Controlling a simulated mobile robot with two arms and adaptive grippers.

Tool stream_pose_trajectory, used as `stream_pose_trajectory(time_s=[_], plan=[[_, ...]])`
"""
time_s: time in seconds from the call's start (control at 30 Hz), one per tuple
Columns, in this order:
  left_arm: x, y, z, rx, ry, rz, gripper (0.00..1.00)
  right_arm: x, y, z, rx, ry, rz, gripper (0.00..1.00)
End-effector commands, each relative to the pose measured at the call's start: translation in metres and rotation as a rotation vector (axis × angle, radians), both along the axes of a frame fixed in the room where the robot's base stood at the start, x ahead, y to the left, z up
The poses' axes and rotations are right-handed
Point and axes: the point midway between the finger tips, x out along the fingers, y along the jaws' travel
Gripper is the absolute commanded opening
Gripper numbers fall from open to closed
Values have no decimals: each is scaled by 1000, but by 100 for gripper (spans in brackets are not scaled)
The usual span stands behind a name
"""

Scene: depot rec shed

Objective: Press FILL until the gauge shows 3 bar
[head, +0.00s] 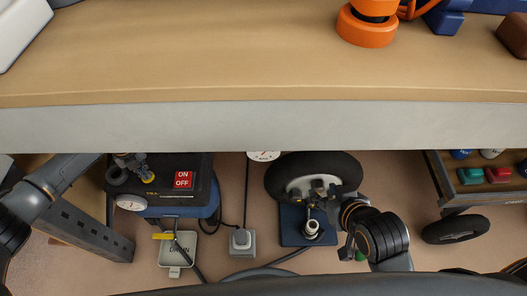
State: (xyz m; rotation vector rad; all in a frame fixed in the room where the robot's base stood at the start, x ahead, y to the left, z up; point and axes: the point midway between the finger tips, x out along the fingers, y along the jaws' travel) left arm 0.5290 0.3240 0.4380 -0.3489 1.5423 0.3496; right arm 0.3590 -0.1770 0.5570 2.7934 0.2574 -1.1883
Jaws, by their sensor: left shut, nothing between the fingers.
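A dark compressor (195,165) stands under the bench, with a yellow label, seemingly FILL (152,193), and a yellow part (148,179) just above it. My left arm comes in from the left and passes under the bench edge. My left gripper (137,166) is shut and empty close above the yellow part; I cannot tell if they touch. A white gauge (263,155) with red marking is partly cut off by the bench; its reading is too small to tell. My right gripper (320,197) is in front of a black tyre (285,175); its jaws are unclear.
A red ON/OFF switch (183,180) and a second gauge (131,203) are on the compressor. A DRAIN tray (176,255), a grey socket box (242,242) and hoses lie on the floor. A shelf cart (450,190) stands right.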

Motion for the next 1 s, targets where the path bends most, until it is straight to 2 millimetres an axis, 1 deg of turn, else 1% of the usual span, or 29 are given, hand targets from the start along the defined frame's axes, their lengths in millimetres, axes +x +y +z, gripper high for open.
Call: stream_pose_trajectory(time_s=[0.4,0.7,0.83,1.0], plan=[[0,0,11,0,1,0,0,-42,-15,-18,-48,224,-20,40],[0,0,18,0,1,0,0,-76,-26,-27,-82,387,-34,40],[0,0,20,0,1,0,0,-87,-28,-29,-91,433,-38,40],[0,0,19,0,1,0,0,-90,-29,-30,-94,448,-39,40]])
